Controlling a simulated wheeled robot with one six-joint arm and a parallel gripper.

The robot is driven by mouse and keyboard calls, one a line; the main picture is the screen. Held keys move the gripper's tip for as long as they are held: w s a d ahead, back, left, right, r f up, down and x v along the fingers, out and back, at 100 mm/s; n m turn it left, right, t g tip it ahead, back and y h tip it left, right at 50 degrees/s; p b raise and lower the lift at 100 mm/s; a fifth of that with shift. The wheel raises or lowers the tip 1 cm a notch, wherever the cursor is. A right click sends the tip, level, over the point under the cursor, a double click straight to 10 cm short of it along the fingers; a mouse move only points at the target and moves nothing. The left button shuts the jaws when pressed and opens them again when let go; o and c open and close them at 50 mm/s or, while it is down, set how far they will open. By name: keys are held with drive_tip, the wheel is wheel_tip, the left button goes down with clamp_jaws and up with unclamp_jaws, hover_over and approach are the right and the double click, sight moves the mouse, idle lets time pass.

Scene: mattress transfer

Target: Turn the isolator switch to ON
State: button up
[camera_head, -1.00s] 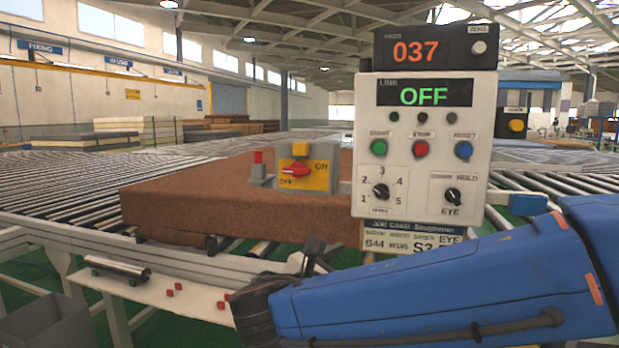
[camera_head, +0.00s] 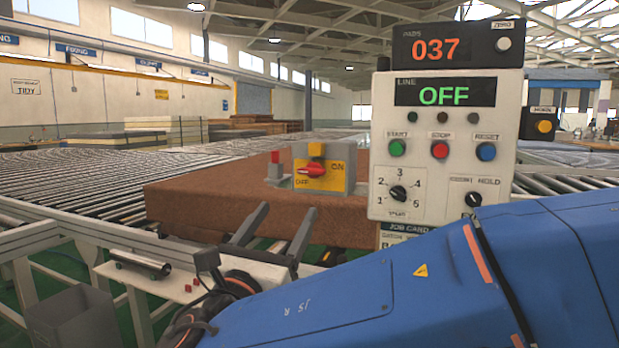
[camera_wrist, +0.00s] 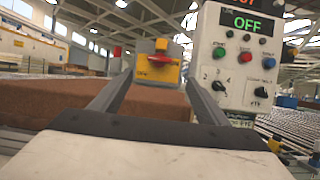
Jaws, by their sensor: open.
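The isolator switch is a red rotary handle (camera_head: 312,170) on a yellow plate (camera_head: 334,184) marked OFF at lower left and ON at upper right. The handle lies nearly level, its left end toward OFF. The plate is on a grey box behind the brown block. In the wrist view the red handle (camera_wrist: 160,60) shows beyond and between my fingers. My gripper (camera_head: 280,222) is open and empty, its two dark fingers pointing toward the switch from the near side, apart from it. It also shows in the wrist view (camera_wrist: 155,88).
A control panel (camera_head: 452,150) with buttons and knobs stands right of the switch; its display reads OFF, and a counter (camera_head: 440,48) above reads 037. A brown block (camera_head: 230,207) lies on the roller conveyor (camera_head: 60,192). A shelf (camera_head: 150,288) and grey bin (camera_head: 75,318) are at lower left.

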sight(310, 174)
drive_tip(key=x, duration=1.4)
drive_tip(key=shift+w, duration=0.15)
drive_tip(key=shift+c, duration=0.6)
drive_tip(key=c, duration=0.9)
